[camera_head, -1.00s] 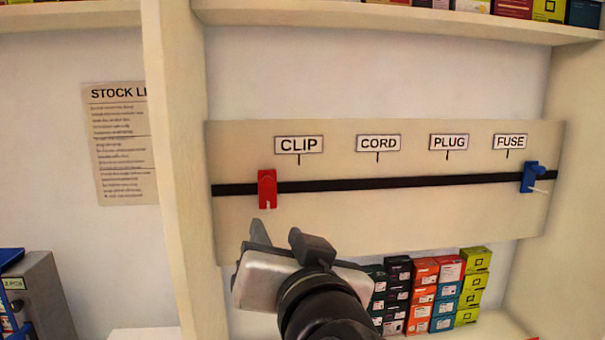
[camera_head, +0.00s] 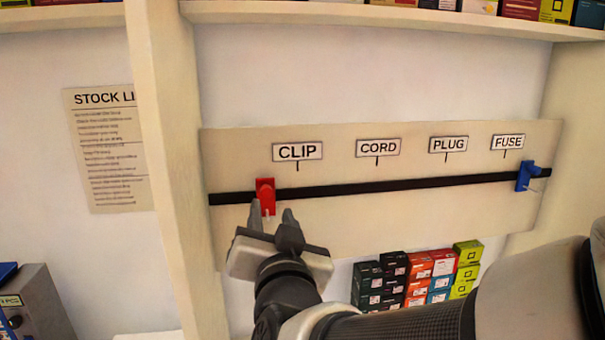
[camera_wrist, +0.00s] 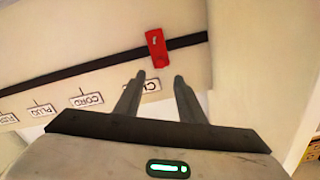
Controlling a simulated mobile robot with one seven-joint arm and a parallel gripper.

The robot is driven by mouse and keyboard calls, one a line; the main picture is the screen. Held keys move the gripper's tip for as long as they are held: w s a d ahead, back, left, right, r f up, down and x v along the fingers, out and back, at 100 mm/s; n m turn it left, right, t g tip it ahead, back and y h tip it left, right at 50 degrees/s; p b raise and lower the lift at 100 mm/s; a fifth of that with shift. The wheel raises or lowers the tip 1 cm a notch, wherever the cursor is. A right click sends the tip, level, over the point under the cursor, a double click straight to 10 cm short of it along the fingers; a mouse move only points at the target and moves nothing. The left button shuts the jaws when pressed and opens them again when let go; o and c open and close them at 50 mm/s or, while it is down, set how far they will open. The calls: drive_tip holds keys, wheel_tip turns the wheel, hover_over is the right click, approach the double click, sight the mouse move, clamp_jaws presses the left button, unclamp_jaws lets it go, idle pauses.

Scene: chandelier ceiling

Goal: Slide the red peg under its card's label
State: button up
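The red peg (camera_head: 265,195) sits on the black rail (camera_head: 390,187) near its left end, left of the CLIP label (camera_head: 297,151). The CORD label (camera_head: 378,147), PLUG label (camera_head: 448,144) and FUSE label (camera_head: 507,141) follow to the right. No card for the red peg is readable.
The backing board (camera_head: 350,220) stands between a left upright (camera_head: 170,150) and a right side panel. Several stacked boxes (camera_head: 415,277) stand below it. A stock list (camera_head: 105,150) hangs on the left wall. A grey box (camera_head: 38,300) stands lower left.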

sight(268, 192)
drive_tip(key=p+x, duration=0.1)
drive_tip(key=x, duration=0.8)
drive_tip(key=shift+w+a+f, duration=0.1)
drive_tip(key=shift+w, duration=0.1)
clamp_jaws()
